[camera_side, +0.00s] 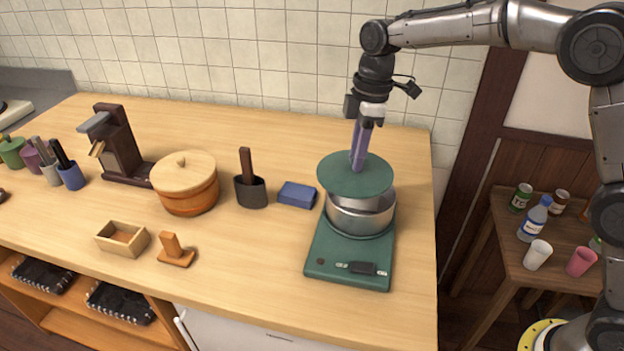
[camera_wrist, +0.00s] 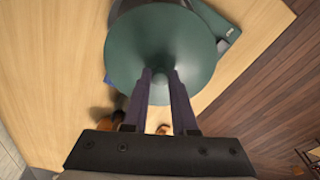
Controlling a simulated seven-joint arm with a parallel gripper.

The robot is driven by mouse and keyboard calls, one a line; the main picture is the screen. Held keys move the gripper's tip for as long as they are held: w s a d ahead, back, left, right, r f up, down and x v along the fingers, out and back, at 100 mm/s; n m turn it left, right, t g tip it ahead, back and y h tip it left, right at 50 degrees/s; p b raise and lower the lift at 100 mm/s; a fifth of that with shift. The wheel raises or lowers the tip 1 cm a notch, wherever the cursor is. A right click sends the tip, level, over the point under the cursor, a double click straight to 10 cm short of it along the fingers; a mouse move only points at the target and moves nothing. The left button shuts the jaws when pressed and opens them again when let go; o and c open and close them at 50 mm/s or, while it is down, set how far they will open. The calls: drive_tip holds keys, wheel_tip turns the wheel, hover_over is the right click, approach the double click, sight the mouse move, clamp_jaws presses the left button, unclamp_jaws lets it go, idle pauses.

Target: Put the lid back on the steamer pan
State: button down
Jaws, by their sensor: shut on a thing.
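The green round lid (camera_side: 341,178) is held by my gripper (camera_side: 359,160), which points down and is shut on the lid's middle. The lid hangs above the silver steamer pan (camera_side: 362,216), a little toward the back left, and hides part of its opening. The pan stands on the green scale-like base (camera_side: 345,262). There the lid hides most of the pan. Whether lid and rim touch cannot be told.
A blue block (camera_side: 297,195) lies left of the base, and a dark pot with a brown handle (camera_side: 250,190) stands beyond it. A lidded wooden tub (camera_side: 188,190) stands further left. The counter's right edge (camera_side: 434,220) is close to the base.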

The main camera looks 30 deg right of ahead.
sight(367, 163)
drive_tip(key=shift+w+d+r+m, duration=0.15)
drive_tip(key=shift+d+r, duration=0.1)
drive_tip(key=shift+d, duration=0.4)
drive_tip(key=shift+s+d+r+m, duration=0.15)
drive_tip(key=shift+d+r, duration=0.1)
drive_tip(key=shift+d, duration=0.35)
drive_tip(key=shift+w+d, duration=0.15)
drive_tip(key=shift+d, duration=0.05)
drive_tip(key=shift+f, duration=3.15)
drive_tip(key=shift+f, duration=0.2)
drive_tip(key=shift+c, duration=0.7)
unclamp_jaws()
drive_tip(key=shift+r, duration=3.5)
